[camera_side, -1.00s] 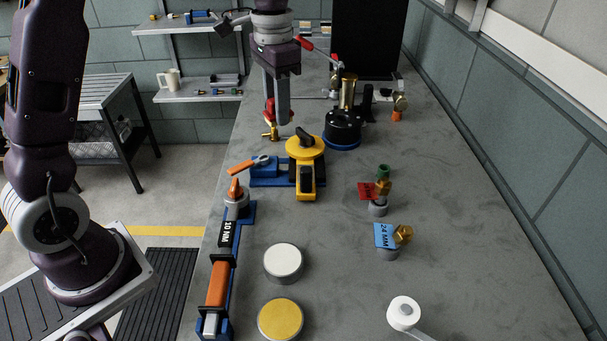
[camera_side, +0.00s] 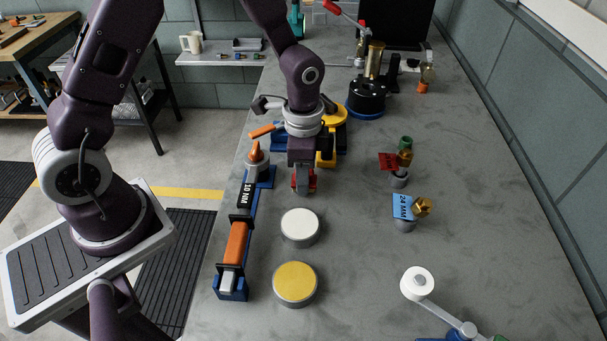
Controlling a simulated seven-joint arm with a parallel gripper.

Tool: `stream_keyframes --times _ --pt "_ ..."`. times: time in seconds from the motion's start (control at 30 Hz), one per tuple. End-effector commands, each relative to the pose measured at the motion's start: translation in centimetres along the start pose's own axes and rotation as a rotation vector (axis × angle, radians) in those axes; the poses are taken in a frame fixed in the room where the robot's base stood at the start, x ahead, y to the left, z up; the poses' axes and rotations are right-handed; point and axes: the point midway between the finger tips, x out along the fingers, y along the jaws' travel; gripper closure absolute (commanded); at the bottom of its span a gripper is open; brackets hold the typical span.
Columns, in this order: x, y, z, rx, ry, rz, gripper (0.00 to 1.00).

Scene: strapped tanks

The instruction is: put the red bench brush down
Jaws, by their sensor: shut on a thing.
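My gripper (camera_side: 304,182) points down over the bench, behind the white-topped round tin. It is shut on the red bench brush (camera_side: 313,181), of which only small red parts show at the fingers. The fingers and wrist hide most of the brush. I cannot tell whether the brush touches the bench top.
The white-topped tin (camera_side: 300,226) and yellow-topped tin (camera_side: 295,283) stand in front. A torque wrench (camera_side: 235,245) lies in a blue holder at left. Red-tagged (camera_side: 388,161) and blue-tagged (camera_side: 404,206) fittings stand at right. Bare bench (camera_side: 355,235) lies between.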

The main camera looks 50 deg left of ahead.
Motion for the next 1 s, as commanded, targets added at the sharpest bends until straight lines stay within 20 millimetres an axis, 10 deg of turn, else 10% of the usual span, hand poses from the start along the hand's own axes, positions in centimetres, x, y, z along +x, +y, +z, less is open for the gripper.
stream_keyframes --times 0.33,0.37,0.47,0.8,1.0 --pt "0.4 -0.1 0.0 -0.001 0.0 -0.001 1.0" --pt "0.4 -0.1 0.0 -0.002 0.001 -0.001 0.64" --pt "0.4 -0.1 0.0 -0.002 0.001 -0.001 0.46" --pt "-0.1 -0.1 0.0 -0.002 0.002 -0.002 0.46" --pt "-4.8 -0.2 -0.1 -0.003 0.006 -0.006 0.46"
